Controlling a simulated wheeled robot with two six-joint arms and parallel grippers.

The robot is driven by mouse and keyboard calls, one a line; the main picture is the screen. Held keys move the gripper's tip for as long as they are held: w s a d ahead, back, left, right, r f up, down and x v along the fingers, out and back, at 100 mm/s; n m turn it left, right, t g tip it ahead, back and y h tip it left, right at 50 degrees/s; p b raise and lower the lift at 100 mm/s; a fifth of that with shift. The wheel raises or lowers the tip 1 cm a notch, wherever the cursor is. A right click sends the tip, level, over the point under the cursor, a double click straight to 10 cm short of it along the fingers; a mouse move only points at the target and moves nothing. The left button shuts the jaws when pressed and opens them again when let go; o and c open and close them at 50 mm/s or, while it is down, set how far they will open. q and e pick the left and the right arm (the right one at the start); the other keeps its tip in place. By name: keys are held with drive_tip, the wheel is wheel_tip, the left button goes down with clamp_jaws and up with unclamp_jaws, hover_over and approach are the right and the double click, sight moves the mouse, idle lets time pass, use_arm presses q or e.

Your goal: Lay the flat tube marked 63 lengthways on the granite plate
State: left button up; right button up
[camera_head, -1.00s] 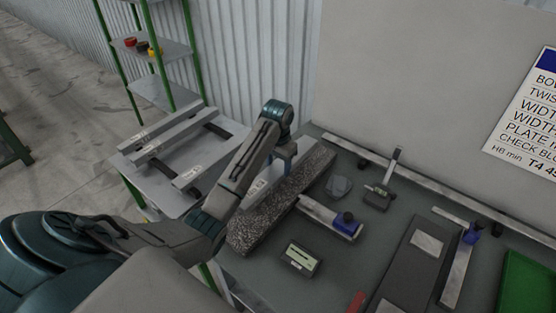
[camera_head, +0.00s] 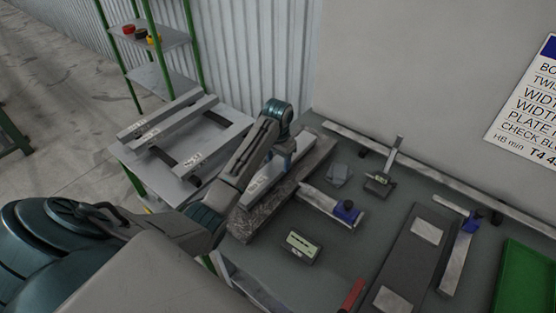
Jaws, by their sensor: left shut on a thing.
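The granite plate (camera_head: 246,226) is a long speckled grey slab running diagonally at the left of the bench. My left gripper (camera_head: 285,152) reaches over it from the left and is shut on a pale grey flat tube (camera_head: 262,184). The tube runs lengthways along the plate, roughly parallel to its long edges. It is over or on the top face; I cannot tell whether it touches. My arm hides part of the tube and plate. The mark on the tube is too small to read. My right gripper is out of view.
More pale tubes (camera_head: 160,119) lie on a rack (camera_head: 143,171) at the left. To the plate's right are a blue-ended square (camera_head: 320,201), a small meter (camera_head: 302,246), a stand gauge (camera_head: 381,181) and a dark slab (camera_head: 415,258). A green tray (camera_head: 525,280) is far right.

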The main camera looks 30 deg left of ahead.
use_arm(q)
drive_tip(key=shift+f, duration=0.3)
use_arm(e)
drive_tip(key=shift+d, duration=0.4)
use_arm(q)
drive_tip(key=o, duration=1.5)
drive_tip(key=shift+c, duration=0.2)
